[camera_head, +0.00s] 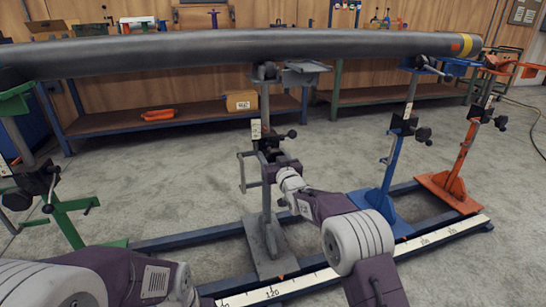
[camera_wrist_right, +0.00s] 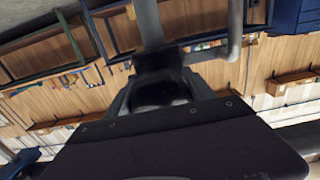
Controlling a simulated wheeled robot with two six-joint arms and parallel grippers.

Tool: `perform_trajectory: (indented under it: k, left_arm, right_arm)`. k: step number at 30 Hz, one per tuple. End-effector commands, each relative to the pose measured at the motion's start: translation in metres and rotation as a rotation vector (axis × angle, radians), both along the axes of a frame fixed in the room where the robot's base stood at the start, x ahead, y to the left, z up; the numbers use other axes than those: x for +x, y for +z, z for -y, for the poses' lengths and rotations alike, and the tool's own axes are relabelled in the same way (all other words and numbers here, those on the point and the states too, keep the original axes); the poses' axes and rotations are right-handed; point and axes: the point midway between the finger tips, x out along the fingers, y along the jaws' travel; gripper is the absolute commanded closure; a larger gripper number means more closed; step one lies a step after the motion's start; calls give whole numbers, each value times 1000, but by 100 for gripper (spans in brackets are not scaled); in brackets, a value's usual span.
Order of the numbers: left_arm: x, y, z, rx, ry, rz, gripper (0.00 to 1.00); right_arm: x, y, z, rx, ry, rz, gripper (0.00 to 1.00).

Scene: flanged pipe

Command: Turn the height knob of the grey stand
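The grey stand (camera_head: 266,215) is in the middle of the head view, under the long dark pipe (camera_head: 240,50). A black collar with a small black lever knob (camera_head: 291,134) sits partway up its post. A grey crank-like handle (camera_head: 243,171) sticks out to the left below the collar. My right gripper (camera_head: 272,166) is at the post just below the collar. In the right wrist view its dark fingers (camera_wrist_right: 160,92) stand apart around a dark shape in front of the grey post (camera_wrist_right: 148,22); whether they grip it is unclear. My left arm shows at lower left, its gripper out of view.
A green stand (camera_head: 60,205) is at the left; a blue stand (camera_head: 386,185) and an orange stand (camera_head: 462,160) are at the right. A blue base rail with a scale (camera_head: 440,232) runs along the floor. Workbenches (camera_head: 175,118) line the back wall.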

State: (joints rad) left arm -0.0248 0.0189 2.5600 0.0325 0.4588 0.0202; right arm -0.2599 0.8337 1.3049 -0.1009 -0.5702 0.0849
Motion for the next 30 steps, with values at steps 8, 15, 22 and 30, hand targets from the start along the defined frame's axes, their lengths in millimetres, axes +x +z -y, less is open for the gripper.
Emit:
perform_trajectory:
  k: [8,15,22,30]
  left_arm:
    - [0,1,0,0,0,0,26]
    - [0,7,0,0,0,0,26]
    - [0,13,0,0,0,0,26]
    - [0,19,0,0,0,0,26]
  right_arm:
    - [0,0,0,-23,0,7,78]
    - [0,0,1,-145,0,45,78]
    - [0,1,1,-343,0,110,78]
    - [1,1,2,-587,0,189,78]
